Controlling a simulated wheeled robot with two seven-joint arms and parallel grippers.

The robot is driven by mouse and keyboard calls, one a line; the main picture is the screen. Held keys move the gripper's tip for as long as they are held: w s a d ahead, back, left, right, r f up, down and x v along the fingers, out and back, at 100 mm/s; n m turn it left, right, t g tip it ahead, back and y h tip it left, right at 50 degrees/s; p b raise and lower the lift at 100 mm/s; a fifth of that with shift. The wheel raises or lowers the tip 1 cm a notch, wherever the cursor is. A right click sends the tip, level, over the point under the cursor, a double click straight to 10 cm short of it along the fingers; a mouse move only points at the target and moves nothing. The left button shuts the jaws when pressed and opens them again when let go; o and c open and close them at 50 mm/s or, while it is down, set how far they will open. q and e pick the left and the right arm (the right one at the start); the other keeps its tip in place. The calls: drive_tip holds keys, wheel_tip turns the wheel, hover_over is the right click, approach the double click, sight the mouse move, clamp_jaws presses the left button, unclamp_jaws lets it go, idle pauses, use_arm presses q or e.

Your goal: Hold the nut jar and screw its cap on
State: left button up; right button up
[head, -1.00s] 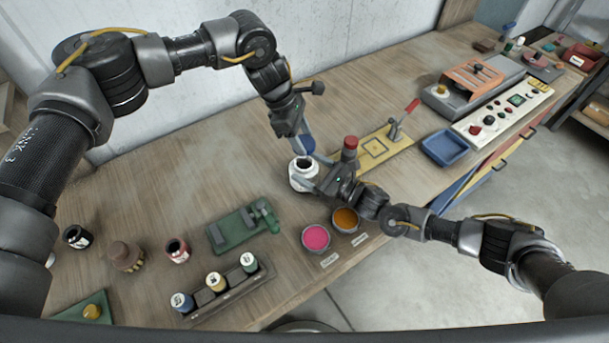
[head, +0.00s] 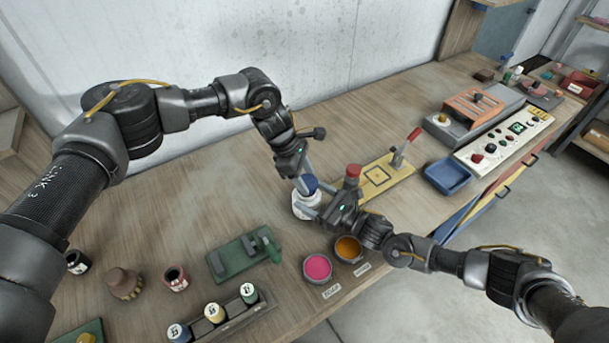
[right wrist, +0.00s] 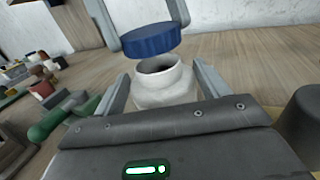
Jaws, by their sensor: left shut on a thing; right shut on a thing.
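The white nut jar (head: 303,209) stands on the wooden bench in the head view. It also shows in the right wrist view (right wrist: 166,88), with its open mouth facing up. My right gripper (head: 318,205) is shut on the jar's body, one finger on each side. The blue cap (head: 308,184) is held in my left gripper (head: 306,185), over the jar. In the right wrist view the cap (right wrist: 151,40) is slightly tilted, with a gap between it and the jar's rim. My left fingers in that view lie on both sides of the cap.
A green fixture (head: 240,257) and a rack of spools (head: 214,313) lie to the left. The bench's back left is clear.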

sight(307, 179)
drive_tip(key=shift+r, duration=0.1)
use_arm(q)
drive_tip(key=shift+f, duration=0.85)
drive_tip(key=shift+f, duration=0.55)
use_arm(e)
drive_tip(key=c, duration=0.5)
use_arm(q)
drive_tip(key=m+g, duration=0.1)
drive_tip(key=m, duration=0.2)
drive_tip(key=m+g+y, duration=0.1)
drive_tip(key=m, duration=0.1)
drive_tip(key=shift+w+f+m, duration=0.1)
drive_tip(key=shift+f+m, duration=0.05)
drive_tip(key=shift+m, duration=0.25)
drive_tip(key=m, duration=0.2)
drive_tip(key=shift+d+m+g+y, duration=0.3)
drive_tip(key=shift+d+y, duration=0.1)
use_arm(e)
drive_tip(key=shift+d, duration=0.1)
use_arm(q)
drive_tip(key=shift+m, duration=0.3)
drive_tip(key=shift+a+m+g, duration=0.3)
use_arm(e)
drive_tip(key=shift+a, duration=0.25)
